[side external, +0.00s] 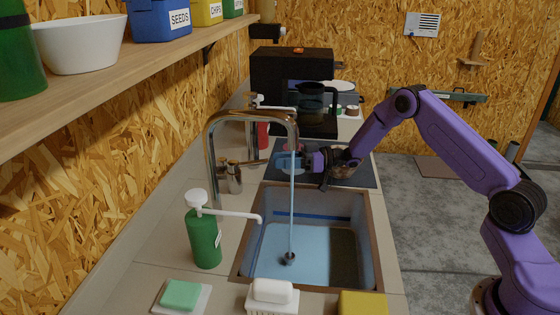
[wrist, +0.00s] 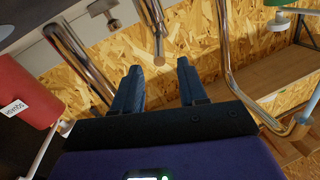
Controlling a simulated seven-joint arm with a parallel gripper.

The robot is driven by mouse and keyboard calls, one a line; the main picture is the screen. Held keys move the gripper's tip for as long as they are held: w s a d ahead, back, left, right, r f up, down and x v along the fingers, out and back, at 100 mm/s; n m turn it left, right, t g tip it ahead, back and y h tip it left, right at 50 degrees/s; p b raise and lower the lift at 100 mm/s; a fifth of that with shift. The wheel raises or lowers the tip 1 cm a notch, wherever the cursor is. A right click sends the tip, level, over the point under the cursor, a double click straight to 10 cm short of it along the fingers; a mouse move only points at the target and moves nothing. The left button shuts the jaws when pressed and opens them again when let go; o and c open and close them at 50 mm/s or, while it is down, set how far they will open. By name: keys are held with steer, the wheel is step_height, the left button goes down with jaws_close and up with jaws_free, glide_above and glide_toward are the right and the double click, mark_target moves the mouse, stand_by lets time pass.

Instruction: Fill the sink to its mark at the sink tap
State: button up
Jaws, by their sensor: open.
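The sink (side external: 377,262) is set in the counter, with bluish water (side external: 315,265) in it. A dark blue line (side external: 325,217) runs along its far inner wall, and the water surface appears below it. The chrome tap (side external: 210,150) arches over the sink, and a thin stream (side external: 292,205) runs from its spout into the water. The tap's lever (side external: 248,162) sticks out towards my gripper (side external: 276,160), which is open behind the spout. In the wrist view the lever's round end (wrist: 158,60) shows ahead, between the fingertips of my gripper (wrist: 158,68); contact is not visible.
A green soap pump (side external: 205,238) stands left of the sink. Soap bars (side external: 272,291) and a yellow sponge (side external: 362,303) lie along the near edge. A coffee machine (side external: 290,80) stands behind. A shelf (side external: 120,80) overhangs the left. The floor at right is open.

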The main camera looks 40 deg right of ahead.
steer(key=shift+a, duration=0.1)
steer(key=c, duration=0.7)
steer(key=shift+w+a+f, duration=0.1)
steer(key=shift+a+f, duration=0.1)
jaws_close()
steer(key=n+t+h, duration=0.4)
steer(key=n+h, duration=1.6)
steer(key=h, duration=0.4)
glide_toward(259, 163)
steer(key=x, duration=0.6)
steer(key=shift+w+d, duration=0.2)
steer(key=shift+w, duration=0.15)
